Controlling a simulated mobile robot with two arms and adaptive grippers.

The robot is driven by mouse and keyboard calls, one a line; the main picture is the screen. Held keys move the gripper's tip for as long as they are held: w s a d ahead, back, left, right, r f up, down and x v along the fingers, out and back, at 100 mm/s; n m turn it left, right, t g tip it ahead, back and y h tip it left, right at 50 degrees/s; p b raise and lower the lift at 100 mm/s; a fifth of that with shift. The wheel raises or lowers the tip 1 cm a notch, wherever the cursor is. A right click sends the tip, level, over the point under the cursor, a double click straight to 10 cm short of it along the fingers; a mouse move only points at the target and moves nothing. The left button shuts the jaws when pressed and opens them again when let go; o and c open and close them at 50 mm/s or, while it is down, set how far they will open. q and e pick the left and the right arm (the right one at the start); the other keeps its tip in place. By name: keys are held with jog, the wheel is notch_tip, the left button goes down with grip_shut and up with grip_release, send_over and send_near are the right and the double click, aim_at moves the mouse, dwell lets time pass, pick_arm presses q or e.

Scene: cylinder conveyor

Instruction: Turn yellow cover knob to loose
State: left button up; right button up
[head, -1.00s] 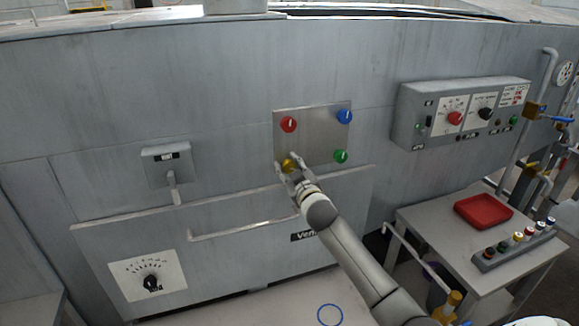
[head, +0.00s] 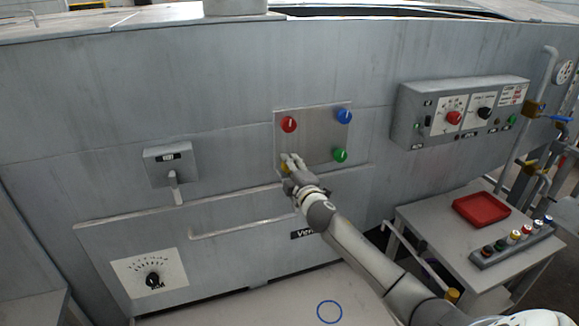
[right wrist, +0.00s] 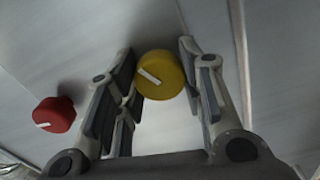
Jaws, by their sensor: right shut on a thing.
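The yellow cover knob (head: 284,168) is at the lower left of a square metal plate (head: 318,123) on the machine front. My right gripper (head: 290,160) is at this knob and hides much of it in the head view. In the right wrist view the yellow knob (right wrist: 166,72) sits between the two fingers of the gripper (right wrist: 158,68), which is shut on it. Its white mark shows as a slanted line. My left gripper is not in view.
The plate also carries a red knob (head: 289,124), a blue knob (head: 344,116) and a green knob (head: 340,155). A drawer handle (head: 240,228) runs below left.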

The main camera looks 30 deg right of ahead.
jog(key=n+p, duration=0.1)
jog(key=n, duration=0.4)
jog(key=shift+n, duration=0.3)
jog(key=n+p, duration=0.1)
jog(key=n, duration=0.3)
jog(key=shift+f+n, duration=0.1)
jog(key=shift+n, duration=0.3)
jog(key=o, duration=1)
jog(key=shift+o, duration=0.2)
jog(key=shift+s, duration=0.1)
jog(key=v, duration=1.1)
jog(key=shift+s+a, duration=0.2)
jog(key=shift+s, duration=0.2)
